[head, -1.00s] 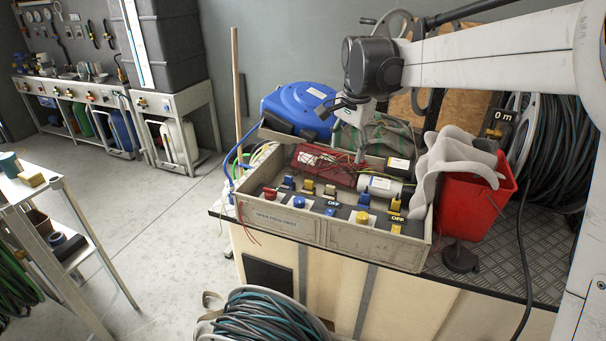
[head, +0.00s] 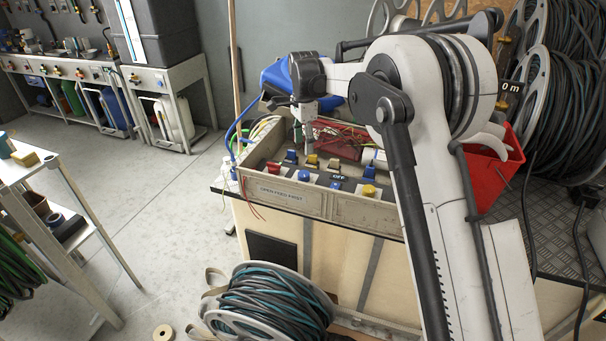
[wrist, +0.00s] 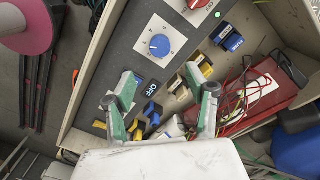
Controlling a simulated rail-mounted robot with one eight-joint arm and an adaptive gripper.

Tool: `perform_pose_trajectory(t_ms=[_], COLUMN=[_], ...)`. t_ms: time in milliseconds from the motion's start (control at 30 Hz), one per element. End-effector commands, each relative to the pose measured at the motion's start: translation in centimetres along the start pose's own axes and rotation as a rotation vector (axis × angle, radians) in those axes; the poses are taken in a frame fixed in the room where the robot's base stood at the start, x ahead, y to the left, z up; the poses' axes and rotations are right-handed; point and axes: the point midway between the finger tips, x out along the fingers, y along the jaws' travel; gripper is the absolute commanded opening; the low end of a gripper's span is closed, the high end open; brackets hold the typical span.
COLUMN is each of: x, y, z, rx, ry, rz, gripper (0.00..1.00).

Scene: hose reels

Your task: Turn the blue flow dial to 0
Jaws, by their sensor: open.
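The blue flow dial (head: 304,175) sits on the front panel of the beige box, between a red dial (head: 274,168) and a yellow dial (head: 369,190). In the wrist view the blue dial (wrist: 160,46) is on a white plate with small numbers; its exact setting is too small to read. My gripper (head: 307,146) points down over the box, just behind the blue dial in the head view. In the wrist view its two green-grey fingers (wrist: 163,84) are apart and empty, with the dial beyond their tips. They do not appear to touch it.
Blue and yellow switches (wrist: 229,38) and OFF labels stand close to the dials. The box (head: 285,198) has raised walls and holds a red case (head: 338,139) with loose wires. A red bucket (head: 492,170) is at the right. A hose reel (head: 268,305) stands below in front.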

Motion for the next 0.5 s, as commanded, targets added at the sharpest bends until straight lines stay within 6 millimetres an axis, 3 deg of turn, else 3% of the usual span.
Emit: perform_pose_trajectory(t_ms=[500], x=[9.4], y=[0.0], z=[0.0], rx=[-0.001], ry=[0.0], rz=[-0.001], gripper=[0.51])
